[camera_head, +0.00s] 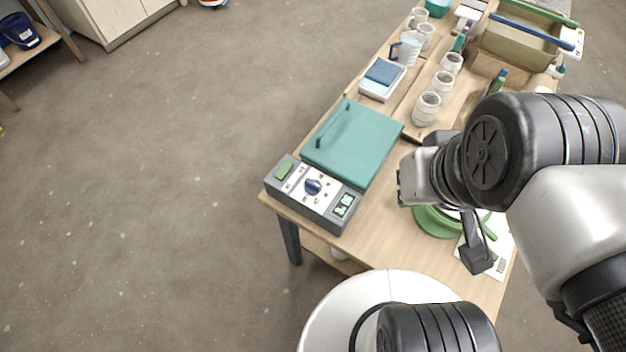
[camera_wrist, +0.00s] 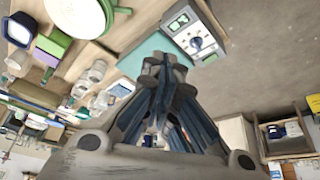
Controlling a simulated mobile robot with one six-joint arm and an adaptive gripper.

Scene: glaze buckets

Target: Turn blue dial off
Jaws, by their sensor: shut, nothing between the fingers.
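The blue dial (camera_head: 313,187) sits in the middle of a grey and white control panel (camera_head: 330,207) at the front of a teal-lidded box (camera_head: 352,143) on the bench. It also shows in the wrist view (camera_wrist: 196,43), near the top. Its exact pointer setting is too small to read. In the wrist view my gripper (camera_wrist: 165,62) is shut and empty, with its fingertips apart from the dial and the panel behind them. In the head view my arm's wrist is right of the box, over the bench; the fingertips are hard to make out there.
On the panel are a green switch (camera_head: 284,169) and a green display (camera_head: 343,205). White cups (camera_head: 426,108) and a small scale (camera_head: 382,80) stand behind the box. A green round object (camera_head: 432,222) lies under my arm. Floor left of the bench is clear.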

